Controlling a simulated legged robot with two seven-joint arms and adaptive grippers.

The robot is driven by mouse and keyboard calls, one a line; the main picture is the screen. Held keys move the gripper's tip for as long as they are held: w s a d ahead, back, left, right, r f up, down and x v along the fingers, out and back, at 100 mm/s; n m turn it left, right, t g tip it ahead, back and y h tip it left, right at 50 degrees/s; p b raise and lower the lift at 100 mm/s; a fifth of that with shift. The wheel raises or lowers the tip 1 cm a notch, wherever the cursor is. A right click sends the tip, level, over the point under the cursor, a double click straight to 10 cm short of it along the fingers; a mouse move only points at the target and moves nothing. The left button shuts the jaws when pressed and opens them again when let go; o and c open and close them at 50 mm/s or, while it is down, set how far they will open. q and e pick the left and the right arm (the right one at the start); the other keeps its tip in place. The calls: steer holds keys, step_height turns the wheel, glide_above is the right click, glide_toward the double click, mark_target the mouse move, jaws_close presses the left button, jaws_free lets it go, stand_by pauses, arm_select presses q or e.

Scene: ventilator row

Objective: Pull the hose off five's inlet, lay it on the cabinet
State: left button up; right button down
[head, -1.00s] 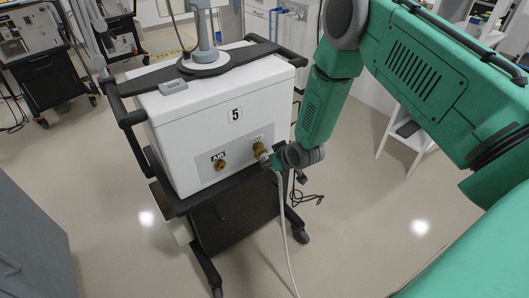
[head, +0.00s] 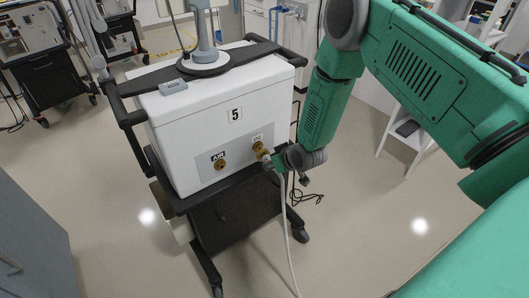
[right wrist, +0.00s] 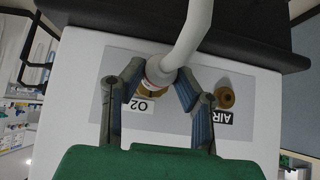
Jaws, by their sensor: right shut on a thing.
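The white ventilator marked 5 (head: 185,135) stands on a black cart. Its front panel has a brass AIR inlet (head: 220,164) with nothing on it and a brass O2 inlet (head: 258,147) to the right. My right gripper (head: 269,160) is at the O2 inlet, shut on the end fitting of the pale hose (head: 284,220), which hangs to the floor. In the right wrist view the fingers flank the hose's collar (right wrist: 160,70), with brass just behind it. I cannot tell whether collar and inlet still touch. My left gripper is out of view.
A grey cabinet (head: 30,235) with a handle stands at the lower left. Another black cart (head: 50,80) is at the back left, and a white shelf unit (head: 405,130) at the right. A black cable lies by the cart's wheel. The floor in front is open.

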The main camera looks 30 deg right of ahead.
steer(key=shift+s, duration=0.1)
steer(key=shift+s+d+p, duration=0.2)
steer(key=shift+s+p, duration=0.85)
steer(key=shift+s, duration=1.35)
steer(key=shift+r, duration=0.1)
